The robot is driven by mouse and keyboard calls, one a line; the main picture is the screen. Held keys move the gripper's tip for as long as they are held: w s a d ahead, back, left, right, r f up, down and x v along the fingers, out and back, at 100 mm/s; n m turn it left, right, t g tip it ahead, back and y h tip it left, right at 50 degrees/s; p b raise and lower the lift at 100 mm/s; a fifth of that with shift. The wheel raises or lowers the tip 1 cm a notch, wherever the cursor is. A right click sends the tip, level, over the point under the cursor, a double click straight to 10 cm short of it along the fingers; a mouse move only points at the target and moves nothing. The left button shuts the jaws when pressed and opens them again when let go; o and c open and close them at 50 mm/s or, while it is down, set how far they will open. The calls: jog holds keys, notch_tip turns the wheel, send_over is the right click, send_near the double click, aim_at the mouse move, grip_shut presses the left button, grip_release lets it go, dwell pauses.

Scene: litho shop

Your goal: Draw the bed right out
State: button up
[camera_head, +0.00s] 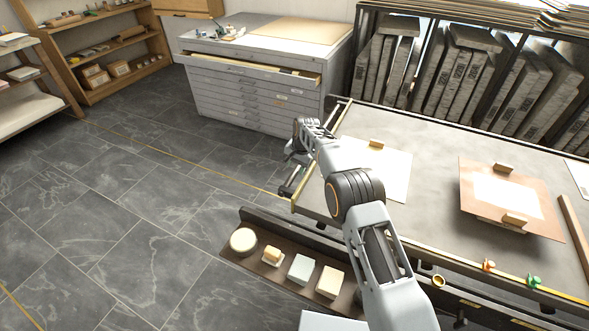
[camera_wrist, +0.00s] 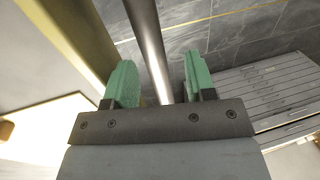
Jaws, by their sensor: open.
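The bed (camera_head: 432,150) is the wide grey slab at right in the head view, with a pale sheet and a copper-coloured board on it. A metal bar (camera_wrist: 147,40) runs along its left end, and part of that bar shows in the head view (camera_head: 297,186). My gripper (camera_wrist: 158,72) is open, with green-padded fingers either side of the bar in the wrist view. Gaps show between the bar and both pads, so it is not clamped. In the head view my wrist hides part of the bar and the fingertips do not show clearly.
A grey flat-file cabinet (camera_head: 240,98) with its top drawer partly open stands behind the bed's left end. Tiled floor (camera_head: 130,190) left of the bed is clear. Stone slabs (camera_head: 465,75) stand in a rack behind.

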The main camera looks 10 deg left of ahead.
notch_tip(320, 180, up, 12)
jog(key=d, duration=0.2)
jog(key=shift+s+d+f, duration=0.15)
jog(key=shift+s+f, duration=0.05)
jog(key=shift+s, duration=0.1)
